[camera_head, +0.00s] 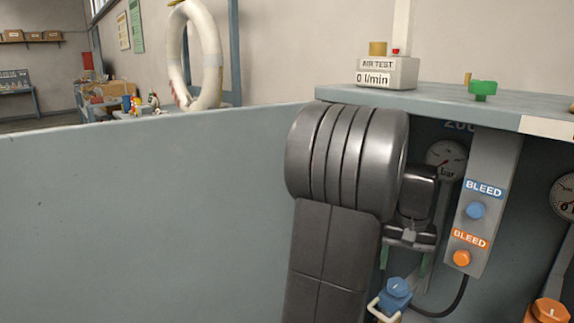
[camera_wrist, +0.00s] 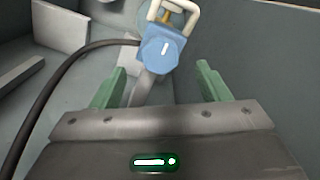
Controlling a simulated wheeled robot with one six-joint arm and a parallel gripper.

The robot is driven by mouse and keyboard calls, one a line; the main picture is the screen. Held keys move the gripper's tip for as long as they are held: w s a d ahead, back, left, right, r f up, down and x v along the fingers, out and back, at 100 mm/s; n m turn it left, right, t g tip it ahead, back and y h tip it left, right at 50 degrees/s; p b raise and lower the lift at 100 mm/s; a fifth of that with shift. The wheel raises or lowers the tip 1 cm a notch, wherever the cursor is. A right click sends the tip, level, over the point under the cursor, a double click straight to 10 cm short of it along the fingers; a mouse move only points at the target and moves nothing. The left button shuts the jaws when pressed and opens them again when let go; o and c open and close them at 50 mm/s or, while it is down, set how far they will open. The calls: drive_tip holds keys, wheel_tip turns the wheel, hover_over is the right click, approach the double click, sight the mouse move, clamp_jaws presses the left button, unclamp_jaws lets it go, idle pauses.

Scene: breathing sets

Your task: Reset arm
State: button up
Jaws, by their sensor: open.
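My gripper (camera_wrist: 157,88) shows in the wrist view with its two green fingers spread apart and nothing held between them. In the head view its green fingers (camera_head: 404,262) hang below my dark wrist, and my arm covers part of the cabinet front. A blue knob (camera_wrist: 158,56) with a white mark and a cream loop handle (camera_wrist: 172,15) lies just beyond the fingertips in the wrist view. The same blue knob (camera_head: 396,292) shows in the head view just below the fingers. I see no contact between fingers and knob.
A panel (camera_head: 497,150) with blue (camera_head: 475,210) and orange (camera_head: 461,258) BLEED knobs stands right of my gripper. A dark hose (camera_head: 455,303) curves below it. Above is a shelf (camera_head: 440,98) with an AIR TEST box (camera_head: 388,73) and a green knob (camera_head: 483,89). A grey wall (camera_head: 140,220) fills the left.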

sight(398, 285)
wheel_tip(398, 285, up, 5)
drive_tip(key=shift+r+p, duration=0.1)
drive_tip(key=shift+p, duration=0.35)
